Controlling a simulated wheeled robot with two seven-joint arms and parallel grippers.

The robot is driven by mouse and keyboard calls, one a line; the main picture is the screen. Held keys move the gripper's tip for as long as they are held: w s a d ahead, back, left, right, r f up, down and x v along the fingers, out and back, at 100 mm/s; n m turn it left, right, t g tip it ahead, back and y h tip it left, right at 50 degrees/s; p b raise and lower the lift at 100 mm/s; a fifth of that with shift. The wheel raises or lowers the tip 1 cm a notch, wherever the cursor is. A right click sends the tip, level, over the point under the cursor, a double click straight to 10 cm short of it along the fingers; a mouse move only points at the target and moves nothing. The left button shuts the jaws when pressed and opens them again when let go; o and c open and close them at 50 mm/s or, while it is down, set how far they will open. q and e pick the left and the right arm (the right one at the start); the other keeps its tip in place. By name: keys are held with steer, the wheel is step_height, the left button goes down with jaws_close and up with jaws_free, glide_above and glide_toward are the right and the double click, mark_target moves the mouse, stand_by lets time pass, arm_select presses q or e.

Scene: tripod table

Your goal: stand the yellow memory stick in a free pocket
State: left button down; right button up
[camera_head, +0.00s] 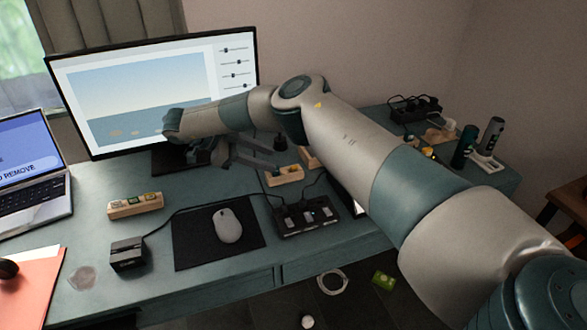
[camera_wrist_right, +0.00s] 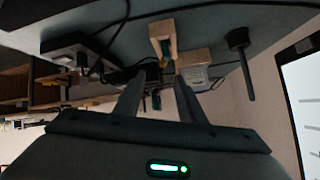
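My right gripper (camera_head: 262,158) reaches in over the desk under the monitor, its fingers pointing right. In the right wrist view its two fingers (camera_wrist_right: 158,80) stand apart with a gap between them. A light wooden holder (camera_head: 284,180) lies just beyond the fingertips; it also shows in the right wrist view (camera_wrist_right: 154,32). A small yellow bit (camera_wrist_right: 163,63) shows at that holder's end; I cannot tell whether it is the yellow memory stick. Another wooden block (camera_head: 135,206) with small coloured pieces on top stands at the left. My left gripper is not in view.
A mouse (camera_head: 227,226) lies on a black mat (camera_head: 190,252). A black socket strip (camera_head: 306,220) with cables lies right of it. The monitor (camera_head: 150,90) stands behind, the laptop (camera_head: 35,190) at left. Canisters (camera_head: 465,146) stand far right. My right arm hides part of the desk.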

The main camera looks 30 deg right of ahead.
mark_target(288, 174)
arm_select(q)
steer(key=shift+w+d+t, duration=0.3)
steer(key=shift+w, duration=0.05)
arm_select(e)
steer(key=shift+x, duration=1.6)
steer(key=shift+d+f+p, duration=0.3)
steer(key=shift+d+p, duration=0.2)
steer(key=shift+d, duration=0.05)
steer(key=p+x, duration=0.1)
steer(key=x, duration=0.2)
steer(key=shift+w+d, duration=0.15)
steer(key=shift+d+f, duration=0.3)
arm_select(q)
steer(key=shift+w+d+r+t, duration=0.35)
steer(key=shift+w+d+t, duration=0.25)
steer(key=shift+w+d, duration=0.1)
